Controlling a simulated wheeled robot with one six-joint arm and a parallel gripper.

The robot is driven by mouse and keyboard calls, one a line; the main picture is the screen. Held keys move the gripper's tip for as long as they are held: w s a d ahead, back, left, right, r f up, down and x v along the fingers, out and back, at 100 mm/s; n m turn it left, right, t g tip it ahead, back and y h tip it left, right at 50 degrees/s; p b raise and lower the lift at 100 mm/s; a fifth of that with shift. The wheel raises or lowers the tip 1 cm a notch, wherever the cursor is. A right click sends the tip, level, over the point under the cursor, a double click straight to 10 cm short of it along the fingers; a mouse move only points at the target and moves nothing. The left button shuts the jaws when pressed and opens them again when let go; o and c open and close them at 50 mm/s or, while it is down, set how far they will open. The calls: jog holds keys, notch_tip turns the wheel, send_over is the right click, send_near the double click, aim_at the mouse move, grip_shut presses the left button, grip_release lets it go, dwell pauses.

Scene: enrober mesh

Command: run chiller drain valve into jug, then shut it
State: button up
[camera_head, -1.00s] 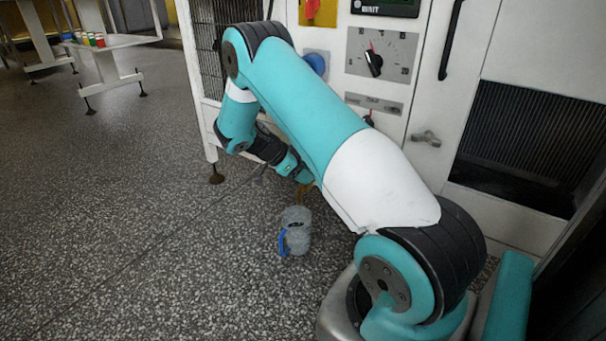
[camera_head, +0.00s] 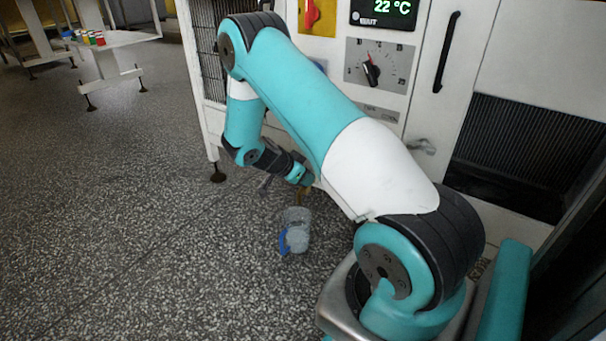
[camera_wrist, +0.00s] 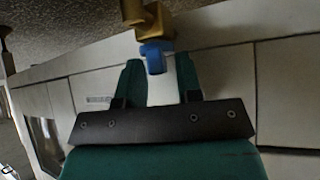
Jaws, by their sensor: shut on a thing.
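The jug (camera_head: 297,232) is a translucent grey vessel with a blue handle on its left side. It stands upright on the floor in front of the white machine. The brass drain valve (camera_wrist: 147,18) shows at the top of the wrist view, with a blue lever (camera_wrist: 153,57). My gripper (camera_wrist: 158,62) has its two teal fingers either side of the lever's end and is shut on it. In the head view my gripper (camera_head: 304,180) is low against the machine, just above the jug. The lower jug looks pale; whether liquid runs is unclear.
The white machine (camera_head: 408,120) has a display (camera_head: 385,8) reading 22 °C, a dial (camera_head: 371,70), a red handle on a yellow plate (camera_head: 312,14) and a small grey handle (camera_head: 422,146). A table with small coloured pots (camera_head: 88,38) stands far left. The floor at left is clear.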

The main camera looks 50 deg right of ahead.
jog(key=o, duration=0.6)
jog(key=shift+c, duration=0.2)
jog(key=p+v, duration=0.8)
jog(key=v, duration=0.9)
jog(key=shift+r+p, duration=0.15)
jog(key=shift+p, duration=0.15)
jog(key=shift+w+a, duration=0.1)
jog(key=shift+a, duration=0.05)
